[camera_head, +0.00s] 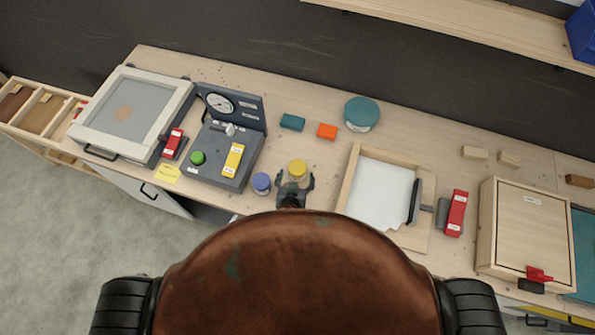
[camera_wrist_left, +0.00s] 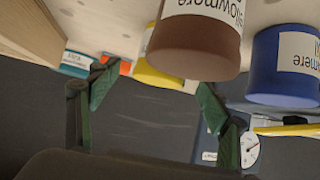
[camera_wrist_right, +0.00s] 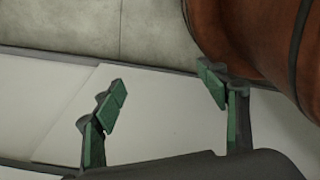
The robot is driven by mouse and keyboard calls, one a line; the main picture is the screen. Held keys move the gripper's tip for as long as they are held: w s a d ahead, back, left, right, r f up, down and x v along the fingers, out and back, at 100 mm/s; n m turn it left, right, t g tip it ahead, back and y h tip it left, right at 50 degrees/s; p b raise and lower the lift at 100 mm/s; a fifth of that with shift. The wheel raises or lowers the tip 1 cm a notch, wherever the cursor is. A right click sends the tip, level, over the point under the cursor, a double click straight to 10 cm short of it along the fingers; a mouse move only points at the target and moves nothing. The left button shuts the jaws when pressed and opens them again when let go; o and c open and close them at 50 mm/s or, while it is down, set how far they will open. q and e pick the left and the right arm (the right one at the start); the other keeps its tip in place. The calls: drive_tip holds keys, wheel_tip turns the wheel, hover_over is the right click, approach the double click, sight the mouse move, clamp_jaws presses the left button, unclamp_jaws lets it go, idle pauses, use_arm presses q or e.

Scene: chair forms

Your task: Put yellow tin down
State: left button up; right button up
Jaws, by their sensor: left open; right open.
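The yellow tin (camera_head: 297,168) appears to stand upright on the workbench (camera_head: 330,170), near its front edge. My left gripper (camera_head: 295,182) is open, with its fingertips spread to either side of the tin's near side. In the left wrist view, which looks upside down, the yellow tin (camera_wrist_left: 158,76) shows between the open fingers. A nearer brown tin (camera_wrist_left: 195,45) partly covers it. I cannot tell whether a finger touches it.
A blue tin (camera_head: 261,183) stands close left of the yellow tin. A wooden tray (camera_head: 350,170) with white sheets lies to the right. Teal (camera_head: 292,121) and orange blocks (camera_head: 327,131) and a teal tin (camera_head: 362,112) are behind.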

sight(298, 169)
use_arm(q)
drive_tip(key=x, duration=0.5)
drive_tip(key=shift+w+p, duration=0.15)
drive_tip(key=shift+p, duration=0.15)
drive_tip(key=c, duration=1.4)
